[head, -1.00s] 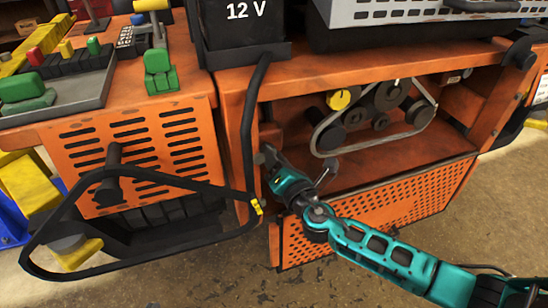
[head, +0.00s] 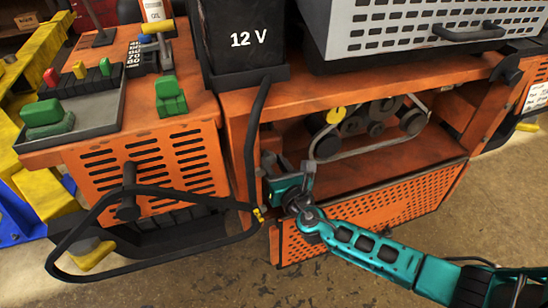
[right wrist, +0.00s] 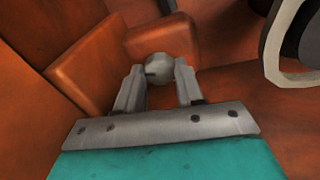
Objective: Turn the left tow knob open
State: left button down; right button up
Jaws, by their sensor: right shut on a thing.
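The left tow knob (right wrist: 158,68) is a small grey round knob in front of an orange block, seen in the right wrist view. My right gripper (right wrist: 160,82) has its two grey fingers on either side of this knob and is shut on it. In the head view my teal right gripper (head: 271,174) reaches into the left end of the orange machine's open bay. There the knob is too small and too covered to make out. How far the knob is turned cannot be told. My left gripper is not in view.
A belt and dark pulleys (head: 372,122) with a yellow cap (head: 336,115) lie right of my gripper. A black hose (head: 250,130) and black loop bar (head: 150,255) are at its left. A perforated orange panel (head: 360,218) lies below; the floor in front is clear.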

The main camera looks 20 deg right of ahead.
jog(key=shift+r+n+p, duration=0.15)
jog(key=shift+n+p, duration=0.3)
jog(key=shift+n, duration=0.25)
jog(key=shift+n+p, duration=0.55)
jog(key=shift+n, duration=0.25)
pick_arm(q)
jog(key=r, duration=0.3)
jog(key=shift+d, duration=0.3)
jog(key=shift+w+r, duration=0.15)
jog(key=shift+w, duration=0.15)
pick_arm(e)
jog(key=o, duration=1)
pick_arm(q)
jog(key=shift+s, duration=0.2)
